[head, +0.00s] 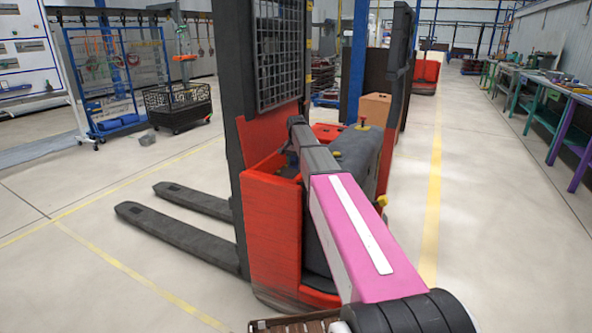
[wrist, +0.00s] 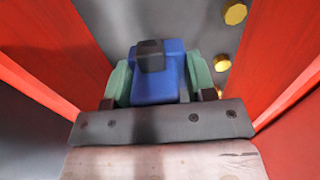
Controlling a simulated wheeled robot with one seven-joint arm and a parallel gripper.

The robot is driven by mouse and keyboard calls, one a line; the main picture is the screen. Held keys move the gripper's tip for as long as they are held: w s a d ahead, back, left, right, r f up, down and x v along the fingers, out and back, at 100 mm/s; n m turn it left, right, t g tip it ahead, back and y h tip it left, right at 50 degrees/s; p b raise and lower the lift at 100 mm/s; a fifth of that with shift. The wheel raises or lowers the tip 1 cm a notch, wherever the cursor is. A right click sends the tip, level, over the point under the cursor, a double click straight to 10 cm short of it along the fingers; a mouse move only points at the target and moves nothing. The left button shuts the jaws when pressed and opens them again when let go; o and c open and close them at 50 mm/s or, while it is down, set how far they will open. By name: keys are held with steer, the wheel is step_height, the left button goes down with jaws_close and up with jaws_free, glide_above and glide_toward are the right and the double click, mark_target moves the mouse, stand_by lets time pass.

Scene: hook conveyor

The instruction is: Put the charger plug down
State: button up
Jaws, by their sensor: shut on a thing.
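In the wrist view my gripper (wrist: 158,72) has green fingers shut on the sides of a blue block with a dark top piece, which I take as the charger plug (wrist: 155,90). Red panels stand left and right of it, with a grey surface beyond. I cannot tell whether the plug touches that surface. In the head view my pink arm reaches to the red pallet stacker (head: 272,235).
Yellow round knobs (wrist: 221,62) lie right of the plug. The stacker's dark forks (head: 180,235) point left near the floor. A cardboard box (head: 375,109) stands behind it. A black mesh cart (head: 178,108) is at left. Workbenches (head: 560,90) line the right; the floor between is clear.

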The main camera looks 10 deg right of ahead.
mark_target(296, 168)
steer(key=shift+f, duration=1.65)
steer(key=shift+f, duration=0.6)
steer(key=o, duration=1.2)
steer(key=shift+r, duration=0.15)
step_height(296, 168, up, 13)
